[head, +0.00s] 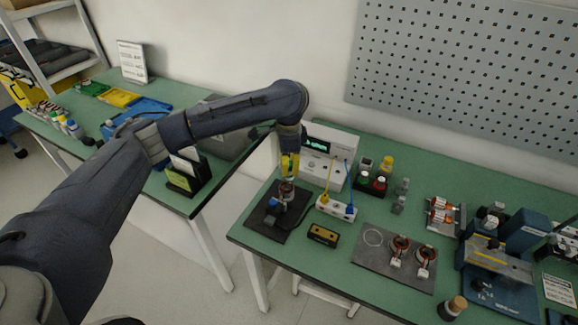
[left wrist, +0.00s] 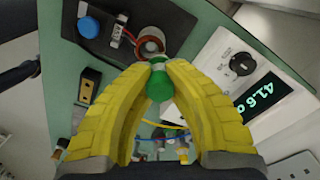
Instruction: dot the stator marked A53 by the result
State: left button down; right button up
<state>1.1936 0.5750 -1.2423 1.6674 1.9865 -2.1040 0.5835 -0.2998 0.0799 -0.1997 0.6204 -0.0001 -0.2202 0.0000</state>
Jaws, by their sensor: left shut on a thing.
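My left gripper (head: 289,172) has yellow fingers, shut on a green-bodied dotter (left wrist: 159,87) with a pale grey end. That end points towards a stator (left wrist: 150,44) with a reddish copper ring and a white tag, on a dark mat (head: 262,222). I cannot tell if the dotter touches the stator. The stator also shows below the gripper in the head view (head: 286,190). My right gripper is out of view.
Two more stators (head: 400,246) lie on a grey mat (head: 368,262) with a drawn circle. A white terminal block (head: 335,208) with yellow and blue leads and a small yellow-black box (head: 323,235) stand close by. Paint pots (head: 371,183) stand behind, right of the meter.

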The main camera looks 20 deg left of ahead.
pick_arm(q)
jog(key=shift+f, duration=0.25)
dwell(0.3)
jog(key=shift+r, duration=3.05)
